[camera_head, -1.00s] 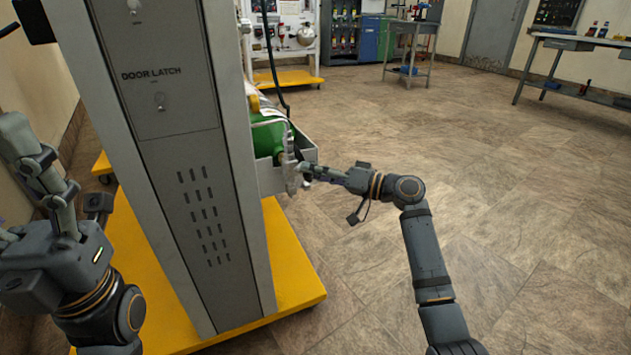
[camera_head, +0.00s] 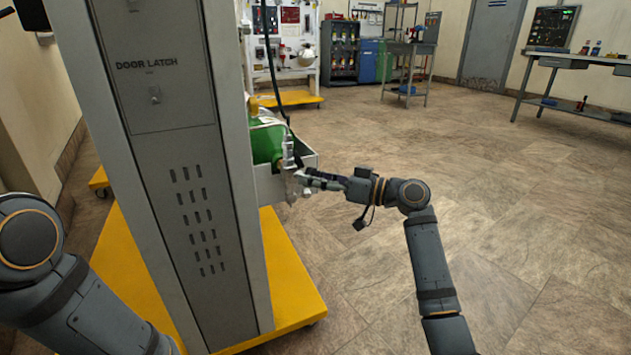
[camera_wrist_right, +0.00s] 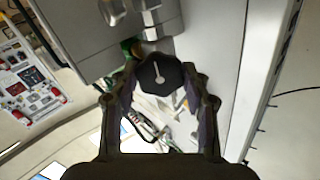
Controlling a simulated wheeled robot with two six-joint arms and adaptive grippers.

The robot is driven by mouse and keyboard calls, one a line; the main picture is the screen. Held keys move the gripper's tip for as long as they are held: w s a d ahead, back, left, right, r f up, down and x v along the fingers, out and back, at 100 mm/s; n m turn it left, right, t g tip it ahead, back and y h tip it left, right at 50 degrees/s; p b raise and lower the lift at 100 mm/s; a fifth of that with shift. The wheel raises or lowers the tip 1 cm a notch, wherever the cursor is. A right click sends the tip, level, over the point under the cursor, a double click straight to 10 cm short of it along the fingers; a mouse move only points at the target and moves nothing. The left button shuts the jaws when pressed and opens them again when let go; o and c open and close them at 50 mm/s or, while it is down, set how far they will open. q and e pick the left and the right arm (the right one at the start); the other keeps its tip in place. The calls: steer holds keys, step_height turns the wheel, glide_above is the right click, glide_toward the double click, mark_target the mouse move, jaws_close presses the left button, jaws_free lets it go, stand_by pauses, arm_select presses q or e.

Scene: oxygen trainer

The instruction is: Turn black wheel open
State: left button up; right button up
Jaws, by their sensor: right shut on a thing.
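The black wheel (camera_wrist_right: 160,77) is a dark faceted knob with a pale pointer line on its face. It sits between the two fingers of my right gripper (camera_wrist_right: 161,88) in the right wrist view, and the gripper is shut on it. In the head view my right gripper (camera_head: 304,179) reaches from the right to the silver fitting (camera_head: 290,165) at the end of the green cylinder (camera_head: 266,145). The wheel is too small and covered to make out there. My left arm shows at the lower left, but its gripper is out of view.
The grey cabinet (camera_head: 192,235) marked DOOR LATCH stands on a yellow base (camera_head: 292,285) close in front. A grey tray (camera_head: 307,160) surrounds the cylinder's end. Open tiled floor (camera_head: 500,230) lies to the right. Workbenches and a display board stand at the back.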

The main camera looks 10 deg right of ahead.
steer(key=shift+f, duration=0.15)
steer(key=o, duration=1.2)
steer(key=shift+c, duration=0.2)
steer(key=v, duration=1.2)
